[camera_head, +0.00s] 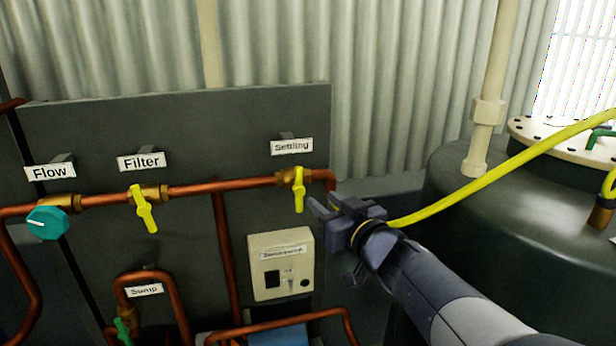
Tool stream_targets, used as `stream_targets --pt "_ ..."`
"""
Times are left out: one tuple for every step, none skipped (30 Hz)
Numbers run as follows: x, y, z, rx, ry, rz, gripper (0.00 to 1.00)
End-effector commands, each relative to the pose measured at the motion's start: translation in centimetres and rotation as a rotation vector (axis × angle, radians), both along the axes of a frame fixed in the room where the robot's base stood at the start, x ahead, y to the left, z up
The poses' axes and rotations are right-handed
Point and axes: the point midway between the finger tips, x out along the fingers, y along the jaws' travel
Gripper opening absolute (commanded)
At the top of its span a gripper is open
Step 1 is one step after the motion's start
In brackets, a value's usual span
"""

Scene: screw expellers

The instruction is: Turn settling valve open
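The settling valve has a yellow handle (299,190) that hangs almost straight down, across the copper pipe, from a brass body on the panel's right side. A white sign reading "Settling" (291,146) is above it. My gripper (322,207) is just right of and slightly below the handle, with its fingers pointing left towards it. The fingers look apart with a gap between them. No contact with the handle can be made out, and nothing shows between the fingers.
A yellow filter valve handle (144,209) and a teal flow knob (47,223) sit left on the same pipe. A beige switch box (281,264) is below the settling valve. A large dark tank (500,215) stands right. A yellow hose (470,186) passes behind my arm.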

Motion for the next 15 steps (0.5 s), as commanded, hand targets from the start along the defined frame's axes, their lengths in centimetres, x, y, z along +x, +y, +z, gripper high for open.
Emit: stream_targets --pt "0.2 0.2 0.0 0.003 -0.004 0.009 0.33" --pt "0.3 0.3 0.1 0.004 -0.006 0.013 0.33" --pt "0.6 0.5 0.1 0.005 -0.005 0.014 0.33" --pt "0.8 0.6 0.1 0.005 -0.005 0.014 0.33" --pt "1.1 0.8 0.1 0.005 -0.005 0.014 0.33" --pt "1.6 1.0 0.1 0.004 -0.005 0.015 0.33" --pt "2.0 1.2 0.0 0.005 -0.004 0.015 0.33" --pt "2.5 1.5 0.0 0.005 -0.004 0.015 0.33" --pt "3.1 1.8 0.0 0.004 -0.004 0.015 0.33" --pt "3.6 2.0 0.0 0.004 -0.004 0.014 0.33" --pt "4.1 2.3 0.1 0.004 -0.004 0.014 0.33" --pt "4.8 2.6 0.0 0.004 -0.004 0.014 0.33" --pt "5.2 2.9 0.0 0.004 -0.004 0.015 0.33" --pt "5.7 3.1 0.1 0.004 -0.004 0.014 0.33" --pt "6.3 3.4 0.1 0.003 -0.004 0.013 0.33"
